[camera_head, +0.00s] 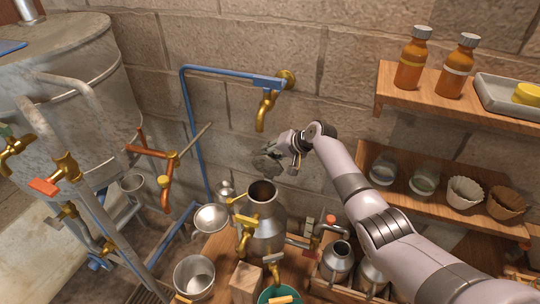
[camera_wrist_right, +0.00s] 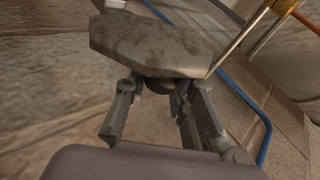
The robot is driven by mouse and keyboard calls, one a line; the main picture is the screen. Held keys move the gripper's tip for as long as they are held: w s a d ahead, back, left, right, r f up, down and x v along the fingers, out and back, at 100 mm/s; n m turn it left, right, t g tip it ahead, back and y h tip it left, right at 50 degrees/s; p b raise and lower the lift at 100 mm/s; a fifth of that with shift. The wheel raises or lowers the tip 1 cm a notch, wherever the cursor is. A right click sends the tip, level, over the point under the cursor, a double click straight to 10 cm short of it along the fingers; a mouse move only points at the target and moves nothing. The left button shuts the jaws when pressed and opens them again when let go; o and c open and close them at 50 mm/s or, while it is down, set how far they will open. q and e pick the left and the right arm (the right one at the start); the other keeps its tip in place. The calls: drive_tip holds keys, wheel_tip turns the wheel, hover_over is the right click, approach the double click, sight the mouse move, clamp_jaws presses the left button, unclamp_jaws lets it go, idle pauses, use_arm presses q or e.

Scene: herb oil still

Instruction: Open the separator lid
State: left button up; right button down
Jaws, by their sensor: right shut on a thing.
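The separator (camera_head: 266,222) is a grey metal can with a brass tap low on its front. It stands on the wooden bench, and its round mouth is uncovered and dark inside. My right gripper (camera_head: 280,152) is above the mouth and shut on the separator lid (camera_head: 265,164), a dull grey, stained disc. The lid is tilted and clear of the can. In the right wrist view the lid (camera_wrist_right: 150,45) spans the top, and its dark knob sits between the fingers of my right gripper (camera_wrist_right: 160,86). My left gripper is not in view.
A brass tap (camera_head: 265,110) on a blue pipe is on the wall above the lid. A metal bowl (camera_head: 211,219) and pot (camera_head: 194,276) are left of the separator. A crate with metal cans (camera_head: 340,258) and shelves with bottles (camera_head: 413,62) are at right.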

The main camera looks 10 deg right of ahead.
drive_tip(key=shift+w+d+r, duration=0.15)
drive_tip(key=shift+d, duration=0.05)
drive_tip(key=c, duration=1.8)
unclamp_jaws()
drive_tip(key=o, duration=0.3)
drive_tip(key=shift+w+f, duration=0.15)
drive_tip(key=shift+f, duration=0.05)
drive_tip(key=shift+o, duration=0.8)
drive_tip(key=shift+a, duration=0.1)
drive_tip(key=v, duration=1.2)
drive_tip(key=shift+s, duration=0.25)
